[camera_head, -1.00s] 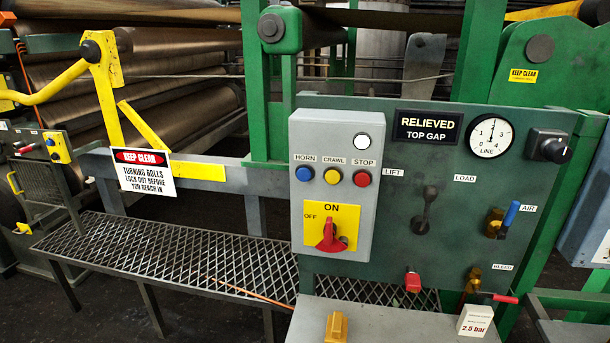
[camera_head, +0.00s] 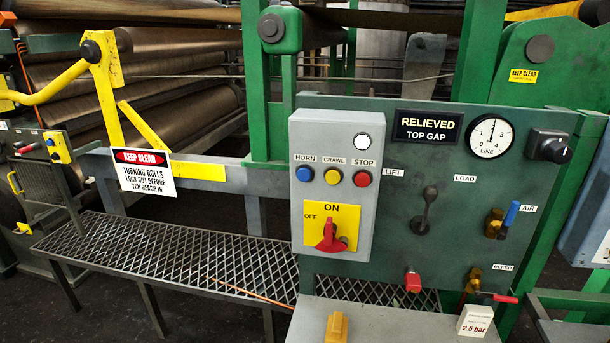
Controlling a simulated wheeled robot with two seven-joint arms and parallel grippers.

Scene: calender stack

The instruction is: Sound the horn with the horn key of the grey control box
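The grey control box (camera_head: 313,204) is mounted at the left of a green panel. Its horn key is a blue round button (camera_head: 304,174) under the label HORN. A yellow crawl button (camera_head: 332,176) and a red stop button (camera_head: 362,178) sit to its right, with a white round lamp or button (camera_head: 363,142) above. Below them is a red rotary switch (camera_head: 331,236) on a yellow plate marked OFF and ON. Neither of my grippers is in view, and nothing covers the horn key.
The green panel (camera_head: 455,230) carries a LIFT lever (camera_head: 425,210), a line gauge (camera_head: 490,137), a black knob (camera_head: 549,146) and a blue-handled air valve (camera_head: 510,214). A grey shelf (camera_head: 390,325) juts out below. A keep-clear sign (camera_head: 144,172) hangs left, before large rolls (camera_head: 150,95).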

